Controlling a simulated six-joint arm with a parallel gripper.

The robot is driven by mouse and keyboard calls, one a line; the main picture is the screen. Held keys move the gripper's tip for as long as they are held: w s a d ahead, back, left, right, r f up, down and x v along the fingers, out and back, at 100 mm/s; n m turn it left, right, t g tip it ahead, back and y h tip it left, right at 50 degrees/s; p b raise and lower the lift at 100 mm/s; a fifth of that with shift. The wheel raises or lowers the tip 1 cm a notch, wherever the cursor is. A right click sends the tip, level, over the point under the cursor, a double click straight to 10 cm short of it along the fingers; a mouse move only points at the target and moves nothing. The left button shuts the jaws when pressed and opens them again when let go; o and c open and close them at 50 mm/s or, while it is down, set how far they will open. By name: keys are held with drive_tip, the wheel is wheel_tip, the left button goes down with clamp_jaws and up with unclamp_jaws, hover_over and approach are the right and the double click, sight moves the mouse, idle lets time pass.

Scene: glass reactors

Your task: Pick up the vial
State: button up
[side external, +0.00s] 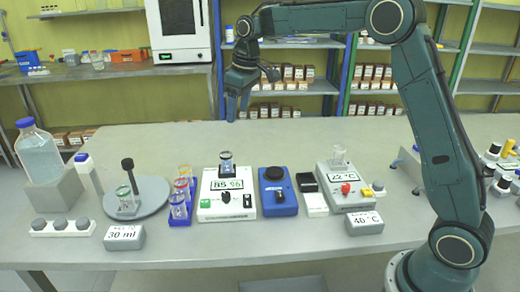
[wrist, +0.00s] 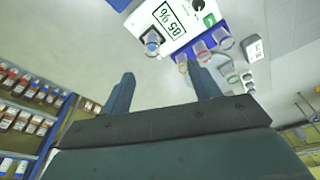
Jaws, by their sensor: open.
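A small clear glass vial (side external: 226,162) with a dark rim stands upright on the plate of a white device reading "85 96" (side external: 227,200). In the wrist view this vial (wrist: 152,42) lies above the gap between my fingers. More small vials with coloured rims stand in a blue rack (side external: 180,218) left of the device; they also show in the wrist view (wrist: 223,38). Which vial is meant cannot be told. My gripper (side external: 238,106) is open, empty and pointing down, above and behind the device, apart from all the vials.
A grey round plate (side external: 150,200) with a glass vessel and a large blue-capped bottle (side external: 38,155) stand at left. A blue device (side external: 278,192) and a white device reading "22 °C" (side external: 345,187) with a beaker are at right.

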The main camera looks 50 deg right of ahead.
approach(226, 159)
drive_tip(key=shift+n+g, duration=0.3)
drive_tip(key=shift+g, duration=0.1)
drive_tip(key=shift+w+d+f, duration=0.2)
drive_tip(key=shift+w+f, duration=0.35)
drive_tip(key=shift+f, duration=0.5)
drive_tip(key=shift+w+d+f, duration=0.15)
drive_tip(key=shift+w+f, duration=0.35)
drive_tip(key=shift+f, duration=0.5)
drive_tip(key=shift+w+d+f, duration=0.2)
drive_tip(key=shift+w+f, duration=0.35)
drive_tip(key=shift+f, duration=0.5)
drive_tip(key=shift+w+a+f, duration=0.1)
drive_tip(key=shift+f, duration=1.15)
drive_tip(key=shift+w+a+f, duration=0.1)
drive_tip(key=shift+w+f, duration=0.05)
drive_tip(key=shift+f, duration=1.15)
drive_tip(key=c, duration=1)
